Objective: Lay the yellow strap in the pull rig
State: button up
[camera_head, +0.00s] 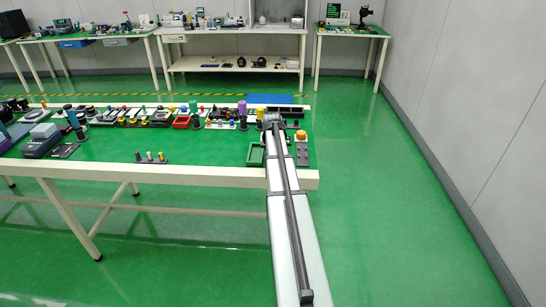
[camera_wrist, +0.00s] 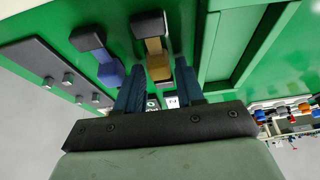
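In the wrist view, the yellow strap (camera_wrist: 154,48) is a short yellow-tan band with dark end blocks, lying on the green tabletop. My gripper (camera_wrist: 158,84) has its two dark blue fingers apart, one on each side of the strap's near end in the picture. I see a gap between fingers and strap; contact is not clear. A similar strap with a blue band (camera_wrist: 110,72) lies to its left. In the head view, my arm hides the fingers and the straps. I cannot tell for sure which item is the pull rig.
A dark plate with several silver pegs (camera_wrist: 45,58) lies left of the straps. A green tray (camera_wrist: 240,45) is close on the right; it also shows in the head view (camera_head: 256,155). An orange-topped block (camera_head: 302,148) stands near the table's right edge. Many small items crowd the table's left.

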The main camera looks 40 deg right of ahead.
grip_shut()
notch_tip(320, 180, up, 9)
jog(key=s+d, duration=0.7)
jog(key=d, duration=0.3)
jog(key=shift+s+d, duration=0.15)
jog(key=shift+d, duration=0.25)
dwell(0.5)
